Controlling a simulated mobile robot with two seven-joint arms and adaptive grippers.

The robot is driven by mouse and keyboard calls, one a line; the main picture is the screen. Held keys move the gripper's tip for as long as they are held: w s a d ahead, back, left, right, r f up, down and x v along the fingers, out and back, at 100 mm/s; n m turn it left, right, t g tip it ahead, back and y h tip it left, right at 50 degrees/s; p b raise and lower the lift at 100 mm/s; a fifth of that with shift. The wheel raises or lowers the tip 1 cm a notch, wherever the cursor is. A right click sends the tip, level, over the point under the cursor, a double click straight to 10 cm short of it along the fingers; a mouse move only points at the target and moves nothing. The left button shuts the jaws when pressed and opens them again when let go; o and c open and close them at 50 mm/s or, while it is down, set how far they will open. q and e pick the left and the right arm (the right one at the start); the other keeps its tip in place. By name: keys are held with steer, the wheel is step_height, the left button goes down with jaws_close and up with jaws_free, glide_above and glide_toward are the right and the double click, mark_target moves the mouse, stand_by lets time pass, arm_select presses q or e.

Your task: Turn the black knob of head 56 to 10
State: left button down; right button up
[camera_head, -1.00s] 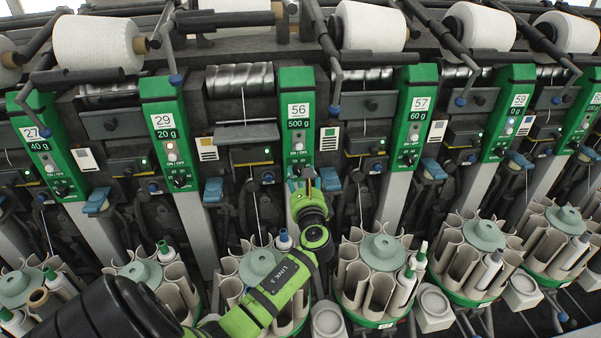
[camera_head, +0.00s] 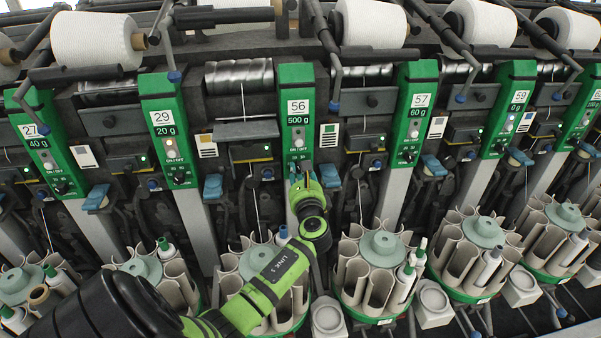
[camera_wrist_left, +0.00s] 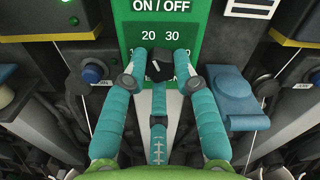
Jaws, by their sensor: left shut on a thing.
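Head 56 is a green panel (camera_head: 296,108) with an ON/OFF marking and a 500 g display. Its black knob (camera_wrist_left: 158,68) sits low on the panel, under the numbers 20 and 30. My left gripper (camera_head: 301,176) reaches up to the panel's lower end. In the left wrist view the teal fingers of this gripper (camera_wrist_left: 160,70) are shut on the knob, one on each side, with another finger below. The fingers hide the numbers lower on the dial. A small light mark shows on the knob, but I cannot tell which number it points to. My right gripper is out of view.
A blue lever (camera_wrist_left: 234,98) stands close right of the fingers; a blue round button (camera_wrist_left: 93,70) is at left. Neighbouring heads 29 (camera_head: 168,130) and 57 (camera_head: 414,115) flank the panel. Round tube magazines (camera_head: 379,265) stand below, near my left arm.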

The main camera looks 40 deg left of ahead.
arm_select(q)
steer(key=shift+r+n+b, duration=0.15)
steer(key=shift+n+b, duration=0.15)
steer(key=shift+n, duration=0.1)
steer(key=shift+a+n+b, duration=0.1)
steer(key=shift+n+b, duration=0.3)
steer(key=shift+n, duration=0.1)
steer(key=n+b, duration=0.2)
steer(key=n, duration=0.1)
steer(key=n+b, duration=0.3)
steer(key=n, duration=0.2)
stand_by(0.4)
steer(key=c, duration=1)
jaws_free()
steer(key=shift+s, duration=0.15)
